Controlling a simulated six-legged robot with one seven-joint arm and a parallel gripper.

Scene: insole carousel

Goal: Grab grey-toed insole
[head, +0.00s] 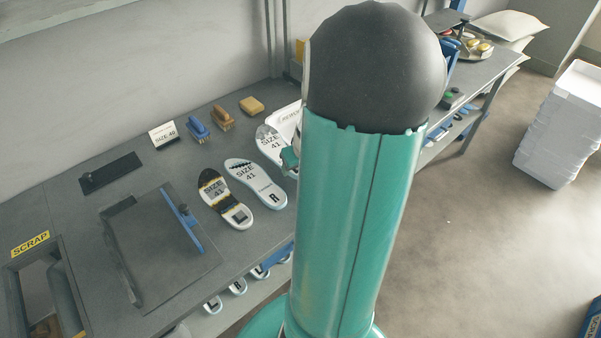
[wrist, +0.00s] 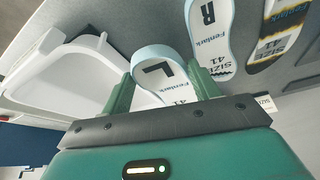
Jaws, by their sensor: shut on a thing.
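My gripper (wrist: 161,72) is shut on a white insole with a pale blue edge, marked L, Fenlark and 41 (wrist: 158,55). A finger is at each side of its heel end. In the head view this insole (head: 270,140) shows SIZE 41 and a greyish toe. There my gripper (head: 290,158) is mostly hidden behind my arm. I cannot tell whether the insole is off the bench. An R insole (head: 258,183) with a black jagged toe band lies beside it, also in the wrist view (wrist: 207,40). A black-and-yellow-toed insole (head: 236,212) lies to its left.
A white tray-like shape (wrist: 65,85) is close left of my gripper in the wrist view. Brushes (head: 222,118), a SIZE 40 card (head: 163,136) and a hinged grey plate (head: 160,250) are on the bench. A SCRAP opening (head: 30,244) is at left.

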